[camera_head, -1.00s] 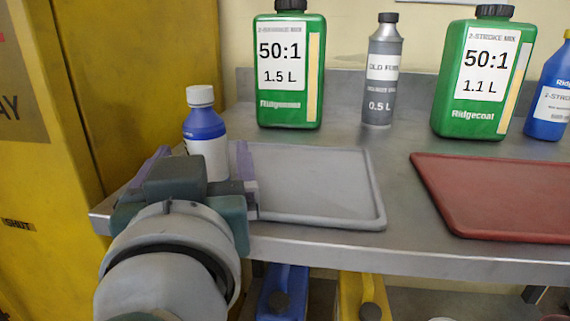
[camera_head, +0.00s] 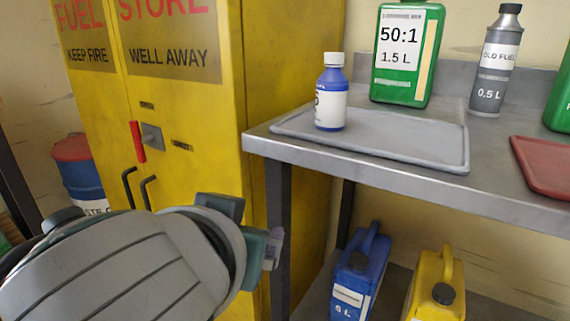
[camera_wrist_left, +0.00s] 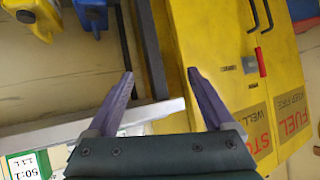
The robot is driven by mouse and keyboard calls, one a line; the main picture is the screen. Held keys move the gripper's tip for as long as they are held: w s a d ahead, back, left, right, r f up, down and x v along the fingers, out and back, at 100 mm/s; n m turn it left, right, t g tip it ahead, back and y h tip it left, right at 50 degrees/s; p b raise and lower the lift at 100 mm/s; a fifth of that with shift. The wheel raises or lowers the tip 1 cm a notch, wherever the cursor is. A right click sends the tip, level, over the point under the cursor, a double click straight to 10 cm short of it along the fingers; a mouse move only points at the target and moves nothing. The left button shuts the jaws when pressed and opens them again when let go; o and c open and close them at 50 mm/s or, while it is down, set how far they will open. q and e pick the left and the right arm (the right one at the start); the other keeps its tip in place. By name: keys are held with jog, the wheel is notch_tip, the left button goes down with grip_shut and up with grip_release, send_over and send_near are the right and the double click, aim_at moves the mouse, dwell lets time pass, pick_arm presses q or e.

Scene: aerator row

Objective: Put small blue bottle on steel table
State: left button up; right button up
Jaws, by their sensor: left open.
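The small blue bottle (camera_head: 331,92), with a white cap and white label, stands upright on the left part of the grey tray (camera_head: 415,152) in the head view. That tray lies on the steel table (camera_head: 350,167). My left gripper (camera_head: 272,248) is off the table's left front corner, lower than the top and clear of the bottle. In the left wrist view its two purple fingers (camera_wrist_left: 160,82) are spread with nothing between them. The steel table (camera_wrist_left: 60,134) shows there too; I cannot see the blue bottle in that view. My right gripper is not in view.
A green 50:1 jug (camera_head: 404,55) and a grey bottle (camera_head: 494,62) stand behind the tray. A red tray (camera_head: 545,165) lies at right. A yellow fuel cabinet (camera_head: 190,110) stands left of the table. Blue (camera_head: 358,275) and yellow (camera_head: 436,288) cans sit underneath.

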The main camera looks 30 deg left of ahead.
pick_arm(q)
jog(key=s+f+m+g+h, duration=0.2)
jog(key=s+f+g, duration=0.1)
jog(key=s, duration=0.6)
jog(key=s+d+f+m+g+h, duration=0.1)
jog(key=s+f+m+g+h, duration=0.1)
jog(key=s, duration=0.6)
jog(key=shift+s+d+f+m+g+h, duration=0.25)
jog(key=shift+s+f+m+g+h, duration=0.25)
jog(key=shift+g, duration=0.4)
